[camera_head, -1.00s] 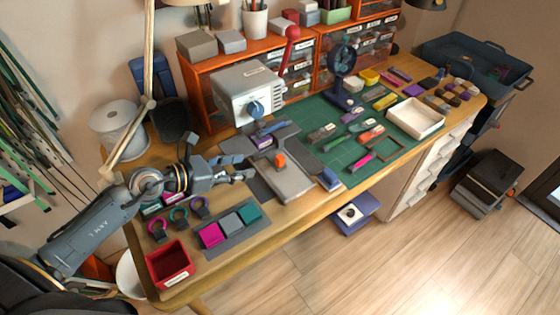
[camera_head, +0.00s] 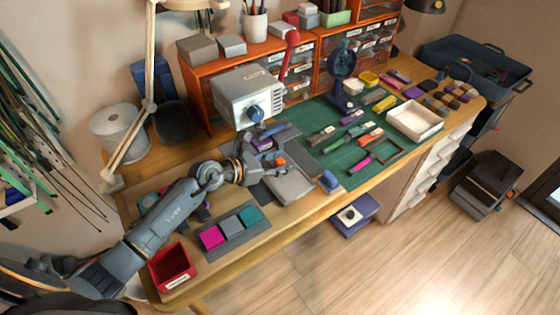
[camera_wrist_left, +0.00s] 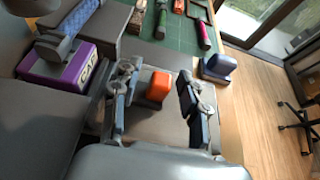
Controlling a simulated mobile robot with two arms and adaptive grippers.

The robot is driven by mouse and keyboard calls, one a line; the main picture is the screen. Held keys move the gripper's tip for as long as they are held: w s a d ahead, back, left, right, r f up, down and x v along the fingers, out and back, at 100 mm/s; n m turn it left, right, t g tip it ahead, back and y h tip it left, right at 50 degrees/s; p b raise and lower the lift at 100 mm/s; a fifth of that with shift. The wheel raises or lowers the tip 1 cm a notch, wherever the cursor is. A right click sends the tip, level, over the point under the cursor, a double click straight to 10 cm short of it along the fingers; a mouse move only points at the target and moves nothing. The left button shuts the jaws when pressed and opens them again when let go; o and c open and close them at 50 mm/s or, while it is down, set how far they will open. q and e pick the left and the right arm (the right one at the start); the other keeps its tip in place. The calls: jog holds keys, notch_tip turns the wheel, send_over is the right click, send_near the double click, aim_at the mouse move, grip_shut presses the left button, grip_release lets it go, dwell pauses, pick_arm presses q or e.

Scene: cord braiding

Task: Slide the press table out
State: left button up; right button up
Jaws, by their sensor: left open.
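The grey press (camera_head: 248,95) with a blue knob and a red lever stands at the back of the bench. Its grey press table (camera_head: 291,186) lies in front of it, with an orange handle (camera_wrist_left: 158,86) standing on top. My left gripper (camera_head: 270,152) is over the table at the handle. In the left wrist view its two fingers are open, with the orange handle between them. I cannot tell whether either finger touches it. A purple labelled block (camera_wrist_left: 58,70) sits on the grey plate, at left in the wrist view. My right gripper is out of view.
A green mat (camera_head: 350,150) with several small tools lies to the right. A blue block (camera_head: 329,181) stands close to the table's right side. A red bin (camera_head: 171,268) and a tray of coloured blocks (camera_head: 250,234) are front left.

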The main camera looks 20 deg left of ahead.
pick_arm(q)
grip_shut()
jog(key=shift+s+d+p, duration=0.15)
jog(key=shift+d+p, duration=0.1)
jog(key=shift+p, duration=0.05)
jog(key=s+d+p, duration=0.2)
jog(key=d+p, duration=0.1)
jog(key=s+d+p, duration=0.5)
jog(key=d+p, duration=0.1)
jog(key=shift+s+d, duration=0.15)
jog(key=shift+s, duration=0.05)
jog(key=shift+s+d+f, duration=0.15)
jog(key=shift+s+d, duration=0.1)
jog(key=shift+d, duration=0.15)
jog(key=shift+c, duration=0.4)
grip_release()
jog(key=shift+o, duration=0.4)
